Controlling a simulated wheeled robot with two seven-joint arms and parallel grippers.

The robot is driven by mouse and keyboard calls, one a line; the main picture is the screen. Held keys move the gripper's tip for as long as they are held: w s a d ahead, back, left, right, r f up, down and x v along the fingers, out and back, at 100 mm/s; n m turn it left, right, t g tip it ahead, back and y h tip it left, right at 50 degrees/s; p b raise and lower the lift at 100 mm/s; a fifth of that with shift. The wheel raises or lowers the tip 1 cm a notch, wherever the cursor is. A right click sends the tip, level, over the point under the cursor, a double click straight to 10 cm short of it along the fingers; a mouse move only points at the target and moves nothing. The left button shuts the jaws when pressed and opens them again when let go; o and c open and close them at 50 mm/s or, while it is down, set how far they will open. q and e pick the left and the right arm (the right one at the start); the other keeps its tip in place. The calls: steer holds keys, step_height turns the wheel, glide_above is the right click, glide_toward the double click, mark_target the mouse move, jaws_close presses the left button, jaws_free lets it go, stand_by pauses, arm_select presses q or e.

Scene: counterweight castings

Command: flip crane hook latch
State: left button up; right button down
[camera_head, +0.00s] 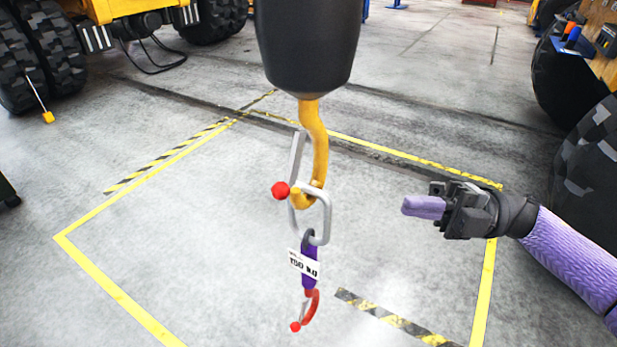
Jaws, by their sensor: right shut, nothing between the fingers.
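A yellow crane hook (319,150) hangs below a dark hook block (308,45) in the middle of the head view. A grey latch bar (297,160) runs along the hook's left side, with a red ball (280,190) near its lower end. A grey metal link (327,220) sits in the hook's bowl. A purple swivel (308,277) with a white label and a small red hook (312,305) hang under the link. My right gripper (408,206) is shut and empty, to the right of the hook and apart from it. My left gripper is not in view.
Yellow floor lines (110,285) and striped strips (390,317) frame open concrete floor under the hook. Big tires (40,55) and a yellow vehicle stand at the back left. Dark wheels (590,160) stand at the right edge. The space between hook and right gripper is clear.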

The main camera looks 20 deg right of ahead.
mark_target(290, 191)
steer(key=p+x, duration=0.2)
steer(key=x, duration=0.4)
steer(key=p+x, duration=0.2)
steer(key=x, duration=0.5)
steer(key=shift+w+r, duration=0.1)
steer(key=shift+w, duration=0.15)
steer(key=shift+w+a, duration=0.25)
steer(key=shift+a, duration=0.3)
